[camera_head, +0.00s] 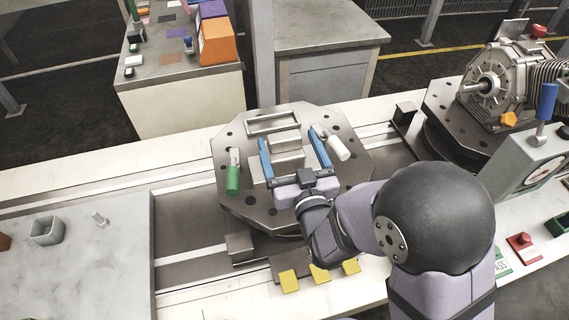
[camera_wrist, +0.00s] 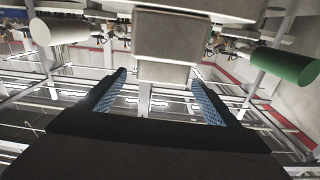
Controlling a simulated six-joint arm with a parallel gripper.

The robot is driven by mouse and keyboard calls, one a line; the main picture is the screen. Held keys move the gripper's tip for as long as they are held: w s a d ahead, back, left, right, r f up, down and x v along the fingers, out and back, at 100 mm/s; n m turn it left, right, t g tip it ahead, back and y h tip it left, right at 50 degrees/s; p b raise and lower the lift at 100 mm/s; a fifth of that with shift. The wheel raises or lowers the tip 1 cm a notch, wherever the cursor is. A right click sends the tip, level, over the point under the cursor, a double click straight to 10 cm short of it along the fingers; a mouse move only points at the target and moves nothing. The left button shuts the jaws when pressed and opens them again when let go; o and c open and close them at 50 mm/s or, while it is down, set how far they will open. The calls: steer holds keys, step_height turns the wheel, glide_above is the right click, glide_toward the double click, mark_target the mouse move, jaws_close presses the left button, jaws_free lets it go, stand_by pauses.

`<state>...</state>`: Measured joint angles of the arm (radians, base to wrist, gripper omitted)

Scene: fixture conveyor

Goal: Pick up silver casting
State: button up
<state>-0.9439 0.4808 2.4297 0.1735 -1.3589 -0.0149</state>
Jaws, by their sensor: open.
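The silver casting appears to be the pale grey stepped block (camera_head: 288,160) on the dark octagonal fixture plate (camera_head: 228,150). It also shows in the wrist view (camera_wrist: 165,46), straight ahead of the fingers. My gripper (camera_head: 289,140) is open, with its two blue fingers on either side of the block in the head view. In the wrist view my gripper (camera_wrist: 158,74) has the lower end of the block between its fingertips, with gaps at both sides. My gripper body hides the near part of the block.
A green-handled clamp (camera_head: 233,178) stands left of my gripper, and a white-handled clamp (camera_head: 338,148) stands right. A rectangular metal frame (camera_head: 273,122) lies behind the block. A motor-like machine (camera_head: 490,85) stands on another plate at right. The table (camera_head: 90,260) at left has clear room.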

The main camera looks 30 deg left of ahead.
mark_target(282, 134)
steer(key=shift+s+f, duration=0.3)
steer(key=shift+f, duration=0.25)
steer(key=shift+p+x, duration=0.85)
steer(key=shift+x, duration=0.65)
steer(key=shift+p+x, duration=0.95)
steer(key=shift+x, duration=1.25)
jaws_close()
steer(key=shift+a+r, duration=0.1)
steer(key=shift+r, duration=0.1)
